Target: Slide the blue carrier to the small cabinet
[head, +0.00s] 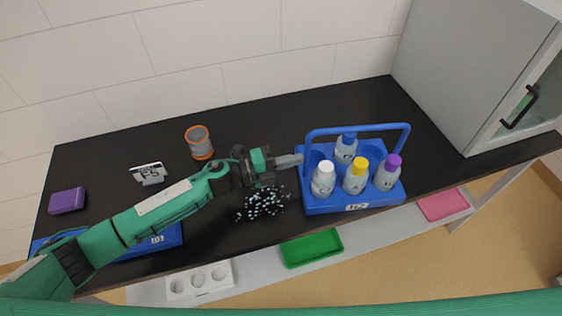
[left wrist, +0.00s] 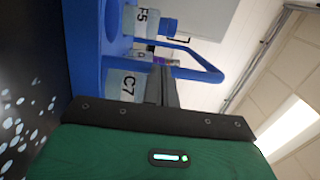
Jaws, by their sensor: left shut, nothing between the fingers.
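The blue carrier (head: 352,207) stands upright on the black counter, with a tall blue handle and several capped bottles in it: white (head: 323,180), yellow (head: 355,177), purple (head: 387,173) and blue (head: 346,148). My left gripper (head: 300,159) is shut and empty, its fingertips at the carrier's left side; whether they touch it I cannot tell. In the left wrist view the shut fingers (left wrist: 162,87) point towards the carrier (left wrist: 86,50) and a bottle marked C7 (left wrist: 127,87). The small grey cabinet (head: 465,65) stands at the right, with a dark handle on its glass door. My right gripper is not in view.
Pale speckles (head: 264,203) lie on the counter left of the carrier. An orange-rimmed can (head: 199,142), a label stand (head: 147,173) and a purple block (head: 67,200) are farther left. The counter (head: 425,145) between carrier and cabinet is clear. Green (head: 312,248) and pink (head: 443,204) trays lie below the front edge.

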